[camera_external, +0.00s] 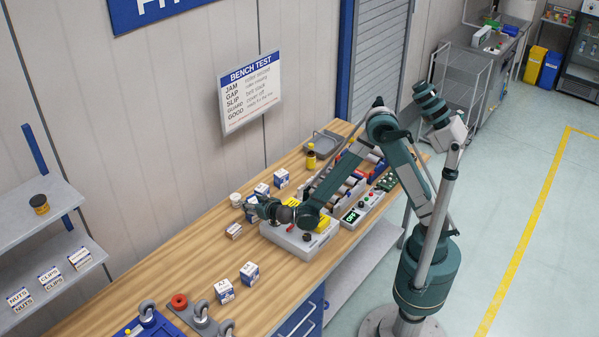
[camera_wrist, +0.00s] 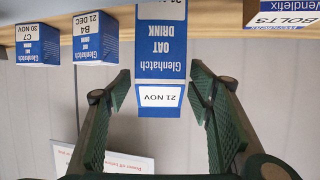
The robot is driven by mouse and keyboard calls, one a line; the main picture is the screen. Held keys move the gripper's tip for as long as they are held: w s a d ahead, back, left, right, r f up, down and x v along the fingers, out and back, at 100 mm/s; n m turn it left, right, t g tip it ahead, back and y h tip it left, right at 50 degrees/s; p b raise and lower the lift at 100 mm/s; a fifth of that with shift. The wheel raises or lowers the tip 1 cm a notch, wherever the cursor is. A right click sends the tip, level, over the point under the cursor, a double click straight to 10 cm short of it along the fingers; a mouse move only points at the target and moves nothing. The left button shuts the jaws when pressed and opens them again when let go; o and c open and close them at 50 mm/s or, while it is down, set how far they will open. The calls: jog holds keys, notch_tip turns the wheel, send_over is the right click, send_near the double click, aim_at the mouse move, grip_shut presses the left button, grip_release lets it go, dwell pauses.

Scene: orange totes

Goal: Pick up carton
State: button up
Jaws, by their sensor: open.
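Several small blue-and-white cartons stand on the wooden bench. In the wrist view, which is upside down, one Glenhatch oat drink carton (camera_wrist: 161,45) marked 21 NOV shows between the fingers. My gripper (camera_wrist: 160,82) is open, with a finger on each side of that carton; I cannot tell whether either touches it. Carton B4 (camera_wrist: 95,40) and carton C7 (camera_wrist: 37,46) stand to its left. Two cartons (camera_external: 261,190) (camera_external: 281,178) stand farther back.
A grey box-shaped unit (camera_external: 292,243) sits under the forearm.

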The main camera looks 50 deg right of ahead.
dwell(0.4)
jog(key=c, duration=1.6)
jog(key=shift+r, duration=0.15)
jog(key=shift+r+p, duration=0.9)
jog(key=shift+r, duration=3.95)
